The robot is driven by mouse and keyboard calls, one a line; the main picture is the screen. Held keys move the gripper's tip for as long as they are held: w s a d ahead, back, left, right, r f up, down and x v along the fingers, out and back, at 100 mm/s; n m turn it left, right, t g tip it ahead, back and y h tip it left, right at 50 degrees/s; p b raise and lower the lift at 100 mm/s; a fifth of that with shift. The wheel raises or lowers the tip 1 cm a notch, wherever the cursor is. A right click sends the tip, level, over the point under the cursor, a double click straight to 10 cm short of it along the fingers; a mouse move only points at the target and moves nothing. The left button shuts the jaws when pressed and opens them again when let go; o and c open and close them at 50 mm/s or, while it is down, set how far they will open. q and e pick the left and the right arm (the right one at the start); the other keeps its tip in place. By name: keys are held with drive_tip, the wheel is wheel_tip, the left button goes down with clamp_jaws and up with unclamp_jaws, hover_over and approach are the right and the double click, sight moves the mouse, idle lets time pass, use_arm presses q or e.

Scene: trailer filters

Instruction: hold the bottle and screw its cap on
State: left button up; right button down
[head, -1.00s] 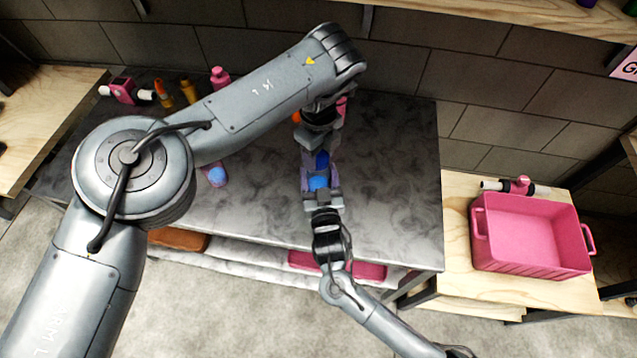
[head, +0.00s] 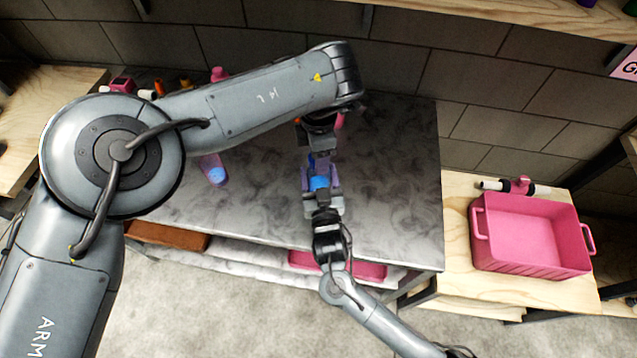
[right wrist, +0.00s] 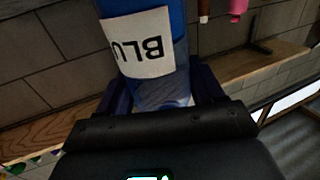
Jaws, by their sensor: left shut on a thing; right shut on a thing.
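The blue bottle (head: 320,183) is between the jaws of my right gripper (head: 322,190), above the dark marbled table. In the right wrist view the bottle (right wrist: 183,50) fills the space between the dark blue fingers, and its white label with "BLU" appears upside down. My left gripper (head: 320,158) is directly beyond the right one, lined up with the bottle's far end and very close to it. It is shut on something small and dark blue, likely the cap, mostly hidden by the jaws. I cannot tell whether cap and bottle touch.
A purple-and-blue bottle (head: 214,170) is on the table left of the grippers. A pink bottle (head: 220,74) and other small items stand at the back left, partly behind my left arm. A pink bin (head: 530,235) sits on the wooden bench at right. The table's right side is clear.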

use_arm(q)
drive_tip(key=o, duration=1.3)
drive_tip(key=shift+c, duration=0.2)
drive_tip(key=shift+r, duration=0.1)
wheel_tip(320, 180, up, 12)
use_arm(e)
drive_tip(key=shift+c, duration=0.3)
unclamp_jaws()
use_arm(q)
drive_tip(key=shift+r+p, duration=0.75)
drive_tip(key=shift+p, duration=0.1)
use_arm(e)
drive_tip(key=s+d, duration=0.1)
drive_tip(key=s, duration=0.9)
drive_tip(key=shift+s+d, duration=0.25)
drive_tip(key=shift+s, duration=0.15)
